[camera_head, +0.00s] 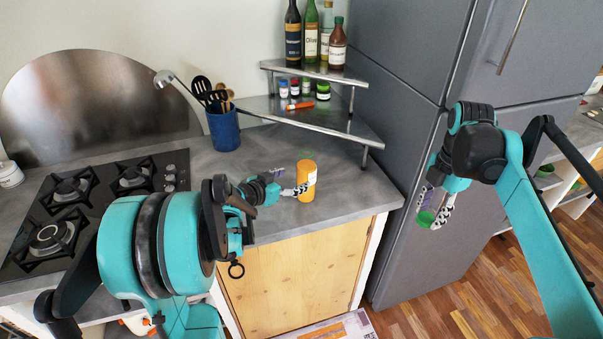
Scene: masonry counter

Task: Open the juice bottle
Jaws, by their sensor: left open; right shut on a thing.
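The juice bottle (307,176) is orange with a pale label and stands upright on the grey counter near its front edge. Its top shows orange, with no cap on it. My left gripper (282,182) is open right beside the bottle on its left; one finger overlaps the bottle's lower part in the picture, and I cannot tell whether it touches. My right gripper (434,210) is shut on a small green cap (425,219), held out in front of the fridge, well to the right of the bottle.
A corner shelf (313,120) with bottles and small jars stands behind the juice bottle. A blue utensil holder (223,129) is further left. The gas hob (70,215) is at left, the grey fridge (405,130) at right. The counter around the bottle is clear.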

